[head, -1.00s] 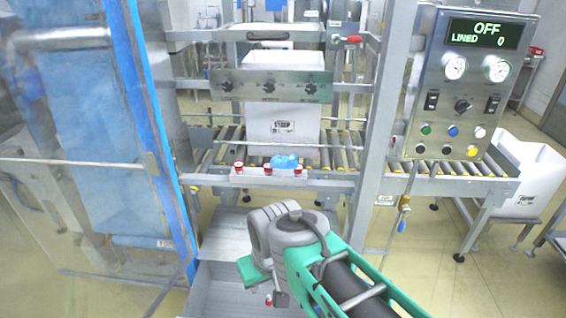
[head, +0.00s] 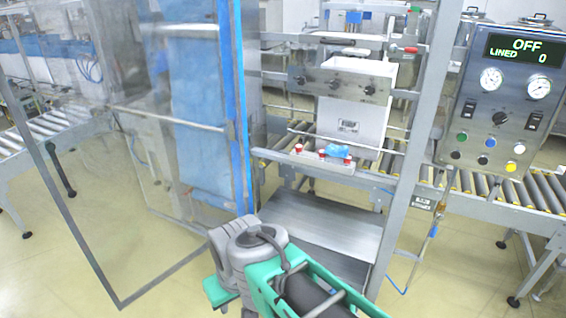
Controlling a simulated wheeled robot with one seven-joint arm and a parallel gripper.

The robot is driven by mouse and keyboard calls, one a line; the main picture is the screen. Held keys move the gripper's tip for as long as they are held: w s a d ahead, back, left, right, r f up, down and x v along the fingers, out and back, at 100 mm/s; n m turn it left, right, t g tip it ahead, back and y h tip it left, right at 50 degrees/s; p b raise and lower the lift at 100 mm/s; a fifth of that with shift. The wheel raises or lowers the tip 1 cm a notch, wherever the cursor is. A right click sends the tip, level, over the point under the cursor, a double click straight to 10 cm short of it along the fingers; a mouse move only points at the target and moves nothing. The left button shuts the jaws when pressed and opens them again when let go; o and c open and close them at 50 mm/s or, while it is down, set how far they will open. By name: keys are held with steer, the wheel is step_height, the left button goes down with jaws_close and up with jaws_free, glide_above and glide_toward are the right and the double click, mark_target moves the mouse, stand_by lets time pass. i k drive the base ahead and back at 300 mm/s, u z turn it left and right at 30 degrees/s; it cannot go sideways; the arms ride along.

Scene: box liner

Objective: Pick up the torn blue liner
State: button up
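A small crumpled piece of blue film (head: 342,152), which looks like the torn liner, lies on the ledge with red buttons at the front of the machine, before the white box. My arm reaches in from the bottom of the head view, its grey wrist below and left of the blue piece and clear of it. My gripper's fingers do not show, so what they hold is hidden.
A white box (head: 355,112) stands on the roller conveyor (head: 463,186) behind the ledge. A clear door (head: 95,200) with a blue edge stands open at left, a blue sheet (head: 198,100) behind it. The control panel (head: 508,95) reads OFF, LINED 0. A metal chute (head: 325,222) slopes below.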

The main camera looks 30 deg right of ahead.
mark_target(334, 150)
steer(key=u, duration=0.35)
steer(key=k, duration=0.55)
steer(key=u, duration=0.45)
steer(key=i, duration=1.45)
steer(key=z, duration=1.35)
steer(key=i, duration=0.85)
steer(key=z, duration=1.2)
steer(key=i, duration=0.25)
steer(key=z, duration=0.25)
